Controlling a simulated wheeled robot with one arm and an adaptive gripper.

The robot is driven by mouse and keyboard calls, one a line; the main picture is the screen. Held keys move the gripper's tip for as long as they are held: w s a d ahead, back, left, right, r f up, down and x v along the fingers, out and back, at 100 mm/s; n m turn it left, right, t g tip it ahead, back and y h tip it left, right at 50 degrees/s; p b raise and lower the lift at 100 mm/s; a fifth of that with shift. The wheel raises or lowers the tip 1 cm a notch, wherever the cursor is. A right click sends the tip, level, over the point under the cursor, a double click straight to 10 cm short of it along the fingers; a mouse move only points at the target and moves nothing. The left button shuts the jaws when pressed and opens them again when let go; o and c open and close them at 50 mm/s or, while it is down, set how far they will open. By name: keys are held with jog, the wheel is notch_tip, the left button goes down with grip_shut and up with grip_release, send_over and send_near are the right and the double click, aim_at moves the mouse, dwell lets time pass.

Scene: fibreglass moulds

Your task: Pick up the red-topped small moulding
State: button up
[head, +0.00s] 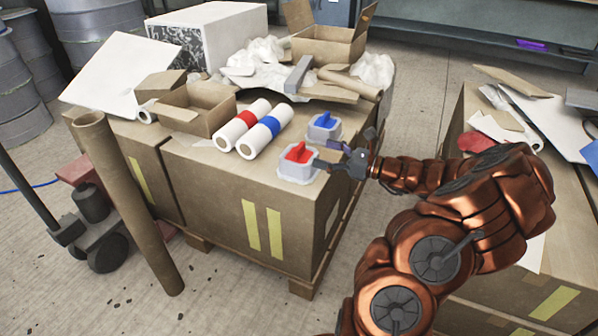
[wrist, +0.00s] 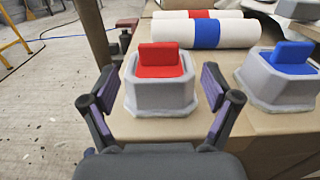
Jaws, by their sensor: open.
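The red-topped small moulding (head: 298,164) is a grey faceted block with a raised red top. It stands upright near the front right corner of the cardboard box top (head: 195,165). In the wrist view the red-topped moulding (wrist: 160,85) sits ahead of my gripper (wrist: 158,90), with one open finger on each side. The left finger appears close to its side; I cannot tell whether either finger touches it. In the head view my gripper (head: 335,160) reaches in from the right. A blue-topped moulding (head: 324,127) stands just behind; it also shows in the wrist view (wrist: 283,80).
Two white rolls, one with a red band (head: 241,125) and one with a blue band (head: 254,134), lie left of the mouldings. Open cartons (head: 193,108) and scrap wrap stand behind. A tall cardboard tube (head: 130,205) leans at the left. Another loaded box stands at right.

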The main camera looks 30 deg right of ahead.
aim_at(302, 148)
jog(key=b+x, duration=0.3)
jog(key=x, duration=0.3)
jog(key=shift+a+f, duration=0.15)
jog(key=shift+a, duration=0.1)
jog(key=shift+w+a, duration=0.3)
jog(key=shift+w, duration=0.25)
grip_shut()
